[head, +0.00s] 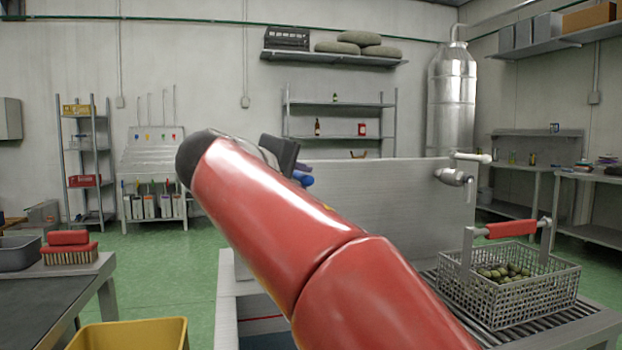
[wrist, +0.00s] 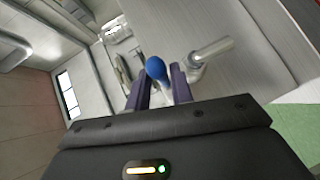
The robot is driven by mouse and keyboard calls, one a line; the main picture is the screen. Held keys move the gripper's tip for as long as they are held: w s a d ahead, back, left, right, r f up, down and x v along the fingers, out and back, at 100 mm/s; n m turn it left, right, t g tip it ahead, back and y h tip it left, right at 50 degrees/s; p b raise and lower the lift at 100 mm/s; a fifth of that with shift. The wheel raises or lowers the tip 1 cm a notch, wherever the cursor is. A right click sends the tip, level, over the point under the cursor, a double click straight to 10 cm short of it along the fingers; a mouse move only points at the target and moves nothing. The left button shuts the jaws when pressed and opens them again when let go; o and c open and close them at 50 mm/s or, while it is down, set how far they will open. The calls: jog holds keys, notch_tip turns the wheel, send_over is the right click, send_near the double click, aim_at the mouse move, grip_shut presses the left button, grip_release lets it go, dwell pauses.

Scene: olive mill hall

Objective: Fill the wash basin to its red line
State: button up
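The wash basin (head: 227,300) is pale metal with a tall back panel (head: 390,200); my red arm hides much of it. A short stretch of red line (head: 262,318) shows on its wall, left of my arm.
A wire basket of olives (head: 510,285) with a red handle stands on a slatted rack right of the basin. A yellow bin (head: 130,334) is at the lower left. A red brush (head: 69,248) lies on the left table.

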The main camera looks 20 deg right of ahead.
jog(key=shift+x, duration=2.05)
grip_shut()
